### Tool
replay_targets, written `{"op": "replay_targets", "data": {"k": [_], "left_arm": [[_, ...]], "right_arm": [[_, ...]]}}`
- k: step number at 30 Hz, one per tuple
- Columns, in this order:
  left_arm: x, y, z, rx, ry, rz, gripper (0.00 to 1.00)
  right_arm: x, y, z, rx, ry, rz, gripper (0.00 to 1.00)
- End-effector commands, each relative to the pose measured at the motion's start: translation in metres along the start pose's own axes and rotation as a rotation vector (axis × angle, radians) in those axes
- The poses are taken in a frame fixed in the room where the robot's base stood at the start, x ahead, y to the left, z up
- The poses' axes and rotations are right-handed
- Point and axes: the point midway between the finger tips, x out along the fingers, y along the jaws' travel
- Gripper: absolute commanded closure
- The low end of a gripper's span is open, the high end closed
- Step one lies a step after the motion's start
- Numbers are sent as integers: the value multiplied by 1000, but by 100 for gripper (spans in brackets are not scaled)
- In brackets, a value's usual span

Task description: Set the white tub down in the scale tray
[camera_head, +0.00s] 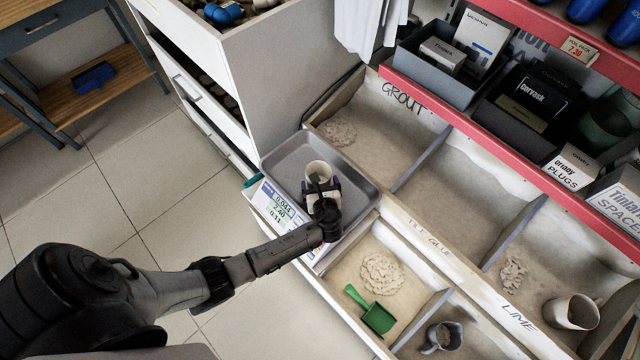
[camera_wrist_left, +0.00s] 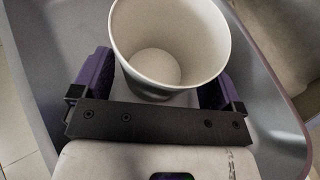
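The white tub (camera_head: 319,170) is upright and empty, over the grey scale tray (camera_head: 366,193). My left gripper (camera_head: 322,188) has its fingers on either side of the tub. In the left wrist view the tub (camera_wrist_left: 168,45) sits between the two dark purple fingers (camera_wrist_left: 160,88), which appear to press on its wall. The tray (camera_wrist_left: 270,125) shows beneath it there. The tub's base is partly hidden, so I cannot tell whether it touches the tray. The scale's display (camera_head: 283,207) is lit with numbers. My right gripper is not in view.
Bins of powder (camera_head: 440,185) lie to the right; one holds a green scoop (camera_head: 376,314), others a grey mug (camera_head: 442,337) and a cream pot (camera_head: 571,312). A white cabinet (camera_head: 265,80) stands behind the tray. A red-edged shelf (camera_head: 480,133) overhangs the bins.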

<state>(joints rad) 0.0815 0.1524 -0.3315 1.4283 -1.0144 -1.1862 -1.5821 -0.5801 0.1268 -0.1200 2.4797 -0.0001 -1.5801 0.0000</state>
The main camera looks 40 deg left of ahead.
Motion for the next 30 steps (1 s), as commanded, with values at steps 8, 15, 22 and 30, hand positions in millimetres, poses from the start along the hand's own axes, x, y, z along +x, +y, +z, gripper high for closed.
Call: {"op": "replay_targets", "data": {"k": [8,15,22,30], "left_arm": [[0,0,0,-1,0,0,0],[-20,0,5,0,2,-1,0],[-64,0,6,-1,2,0,0],[-104,0,4,-1,1,0,0]], "right_arm": [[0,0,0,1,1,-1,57],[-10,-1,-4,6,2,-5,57],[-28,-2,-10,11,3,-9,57],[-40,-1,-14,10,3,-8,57]]}}
